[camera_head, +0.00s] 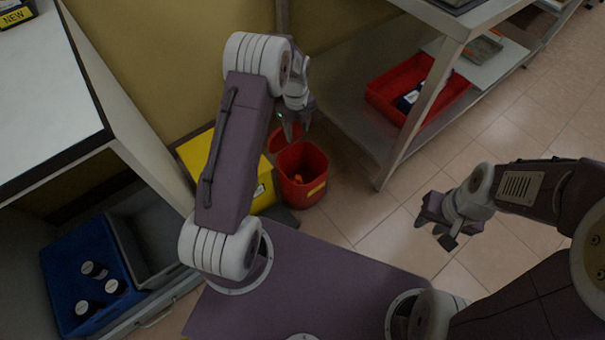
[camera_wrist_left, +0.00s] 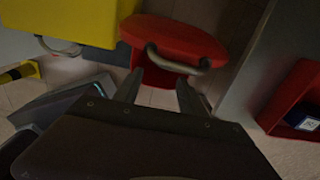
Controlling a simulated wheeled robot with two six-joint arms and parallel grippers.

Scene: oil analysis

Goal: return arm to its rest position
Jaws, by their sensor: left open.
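My left arm reaches up from my base in the head view. Its gripper (camera_head: 294,128) hangs in the air above the red bin (camera_head: 303,188), with its fingers apart and nothing between them. In the left wrist view the two fingers (camera_wrist_left: 158,90) are also apart. A red lid with a grey handle (camera_wrist_left: 178,42) lies beyond their tips. My right gripper (camera_head: 436,232) is over the tiled floor at the right, small and dark, with nothing visible in it. Its finger gap is unclear.
A yellow bin (camera_head: 262,190) stands left of the red bin. A metal shelf rack (camera_head: 398,150) holds a red tray (camera_head: 378,98). A white-topped cabinet (camera_head: 50,95) is at left, with a blue crate (camera_head: 62,265) of several dark bottles below. Open floor lies at right.

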